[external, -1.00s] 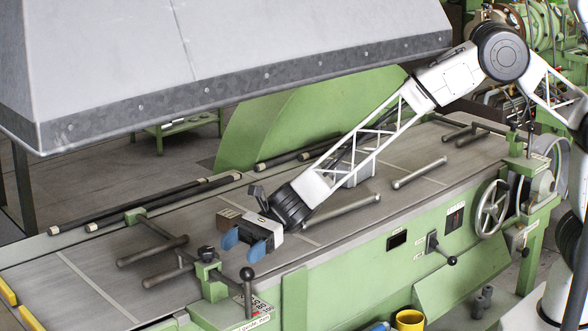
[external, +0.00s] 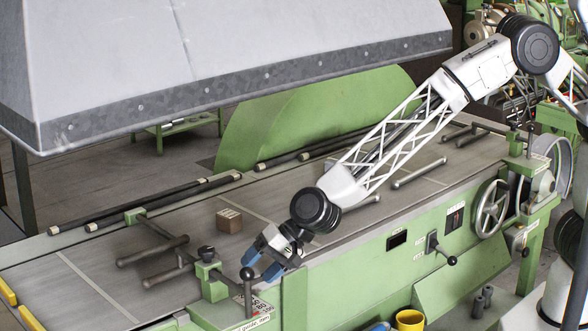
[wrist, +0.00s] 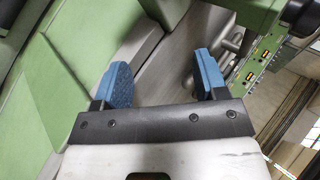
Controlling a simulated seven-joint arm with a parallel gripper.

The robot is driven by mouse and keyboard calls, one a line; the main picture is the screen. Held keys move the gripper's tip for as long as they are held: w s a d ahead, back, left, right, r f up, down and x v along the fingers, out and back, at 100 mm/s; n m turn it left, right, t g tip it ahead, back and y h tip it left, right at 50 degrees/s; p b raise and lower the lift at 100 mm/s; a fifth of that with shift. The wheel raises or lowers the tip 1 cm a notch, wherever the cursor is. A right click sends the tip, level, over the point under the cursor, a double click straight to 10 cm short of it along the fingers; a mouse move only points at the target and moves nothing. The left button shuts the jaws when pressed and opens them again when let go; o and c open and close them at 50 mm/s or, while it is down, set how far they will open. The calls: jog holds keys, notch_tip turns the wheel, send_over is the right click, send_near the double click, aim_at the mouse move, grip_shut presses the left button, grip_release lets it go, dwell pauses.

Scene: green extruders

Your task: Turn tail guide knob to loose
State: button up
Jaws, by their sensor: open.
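A small black knob (external: 206,252) sits on a green bracket (external: 208,270) at the near edge of the machine bed in the external view. I take it as the tail guide knob. Beside it a lever with a black ball top (external: 247,273) stands over a partly readable guide scale (external: 262,306). My gripper (external: 262,266) is open, its blue fingers pointing down and left, right of the knob and close to the ball lever in the picture. In the wrist view my gripper (wrist: 165,80) has nothing between its fingers. I cannot pick out the knob there.
A brown block (external: 229,220) lies on the grey bed (external: 330,225), behind my gripper. Dark rollers (external: 153,251) lie left of the bracket. A large grey hood (external: 210,60) hangs above. A handwheel (external: 491,208) and another lever (external: 440,248) are on the front at right.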

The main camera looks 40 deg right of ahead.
aim_at(207, 255)
jog(key=w+r+n+t, duration=0.1)
jog(key=n+t, duration=0.1)
jog(key=shift+w+r+n, duration=0.1)
jog(key=shift+w+n, duration=0.05)
jog(key=shift+n, duration=0.25)
jog(key=shift+w+a+r+n+t+y, duration=0.1)
jog(key=shift+w+r+n+t+y, duration=0.15)
jog(key=shift+n, duration=0.2)
jog(key=shift+w+r+n+t+y, duration=0.15)
jog(key=shift+r+n+t, duration=0.1)
jog(key=shift+n+t, duration=0.15)
jog(key=r+n+y, duration=0.1)
jog(key=n, duration=0.1)
jog(key=a+r+n+t+y, duration=0.1)
jog(key=n, duration=0.1)
jog(key=shift+a+r+n+t, duration=0.1)
jog(key=shift+r+n+t, duration=0.1)
jog(key=shift+n+t, duration=0.05)
jog(key=s+a+r+n+y, duration=0.1)
jog(key=n+y, duration=0.1)
jog(key=s+r+n+g+y, duration=0.1)
jog(key=n, duration=0.2)
jog(key=s+a+r+n+y, duration=0.1)
jog(key=n+y, duration=0.1)
jog(key=n, duration=0.1)
jog(key=shift+s+a+r+g+y, duration=0.1)
jog(key=shift+s+a+g+y, duration=0.2)
jog(key=shift+s, duration=0.05)
jog(key=shift+w+a, duration=0.1)
jog(key=shift+a, duration=0.05)
